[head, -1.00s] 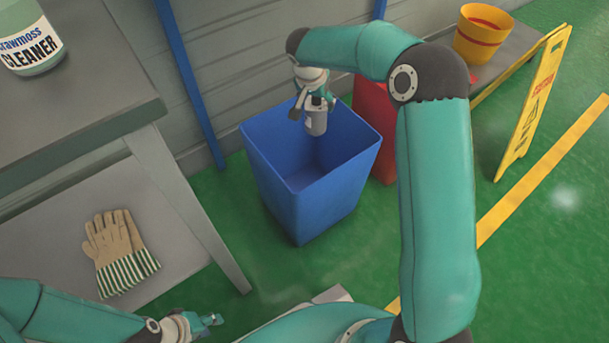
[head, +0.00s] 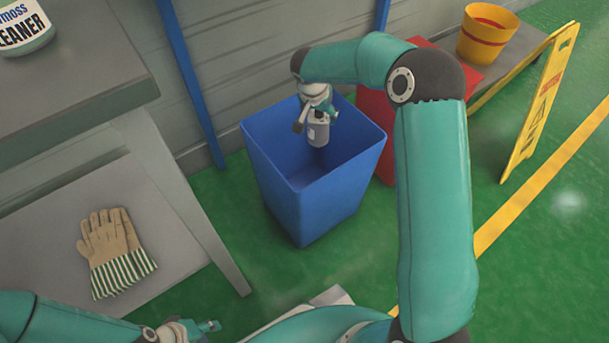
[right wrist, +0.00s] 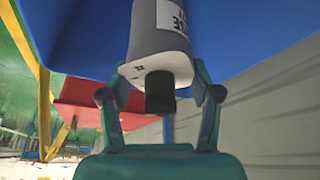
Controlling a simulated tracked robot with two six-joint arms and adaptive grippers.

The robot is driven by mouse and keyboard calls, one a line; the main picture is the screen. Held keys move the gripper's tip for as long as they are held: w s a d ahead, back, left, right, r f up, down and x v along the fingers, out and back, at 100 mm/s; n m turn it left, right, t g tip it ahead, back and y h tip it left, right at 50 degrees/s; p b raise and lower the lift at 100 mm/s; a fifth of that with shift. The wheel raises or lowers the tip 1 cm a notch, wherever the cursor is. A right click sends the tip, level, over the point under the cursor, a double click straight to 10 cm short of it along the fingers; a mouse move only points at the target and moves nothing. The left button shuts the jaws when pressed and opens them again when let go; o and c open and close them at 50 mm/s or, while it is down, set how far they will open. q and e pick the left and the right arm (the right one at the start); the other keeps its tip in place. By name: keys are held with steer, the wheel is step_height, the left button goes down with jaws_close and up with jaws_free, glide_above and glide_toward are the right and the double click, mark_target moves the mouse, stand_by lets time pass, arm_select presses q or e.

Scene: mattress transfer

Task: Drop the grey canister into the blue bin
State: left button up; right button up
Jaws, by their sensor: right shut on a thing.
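The grey canister (head: 319,133) hangs in my right gripper (head: 317,112), over the opening of the blue bin (head: 305,208). The right gripper is shut on the canister's black-capped end. In the right wrist view both fingers (right wrist: 160,95) press on either side of the grey canister (right wrist: 160,38), which has a white label. Blue bin wall (right wrist: 255,25) fills the space behind it. The bin stands upright on the green floor. My left gripper (head: 208,328) is low at the bottom left, empty, its finger gap too small to judge.
A red container (head: 380,125) stands right behind the bin. A yellow bucket (head: 486,35) sits on a bench beside a yellow sign (head: 538,105).

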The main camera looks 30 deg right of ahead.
steer(key=o, duration=1.7)
steer(key=shift+r, duration=0.1)
steer(key=v, duration=1.1)
steer(key=shift+s+a+r, duration=0.15)
steer(key=shift+a+r, duration=0.05)
steer(key=shift+r, duration=0.15)
